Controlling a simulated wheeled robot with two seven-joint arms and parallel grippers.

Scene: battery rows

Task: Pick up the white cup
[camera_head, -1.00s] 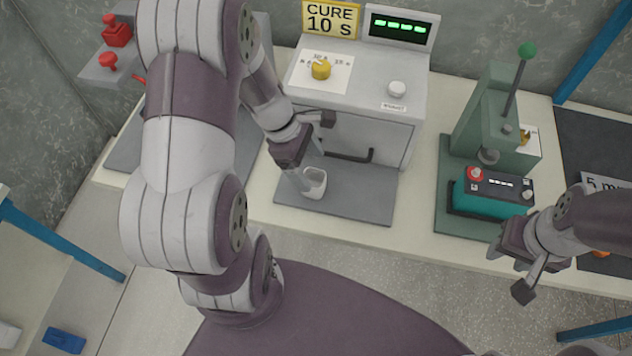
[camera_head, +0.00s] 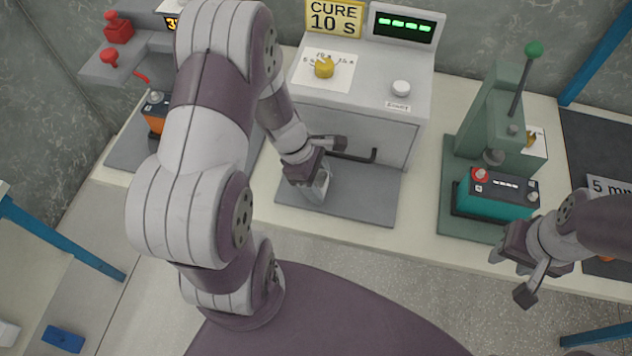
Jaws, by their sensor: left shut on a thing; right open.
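The white cup (camera_head: 318,188) stands on the grey plate (camera_head: 362,200) in front of the curing machine. My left gripper (camera_head: 311,181) is over the cup from above and shut on it. The gripper hides much of the cup's upper and left part. I cannot tell whether the cup is clear of the plate. My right gripper (camera_head: 517,265) is open and empty, in front of the green press near the table's front edge.
The curing machine (camera_head: 400,120) with a yellow dial stands just behind the cup. A green press (camera_head: 490,120) with a teal battery (camera_head: 497,193) is to the right. An orange battery (camera_head: 154,113) is at the left, partly behind my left arm.

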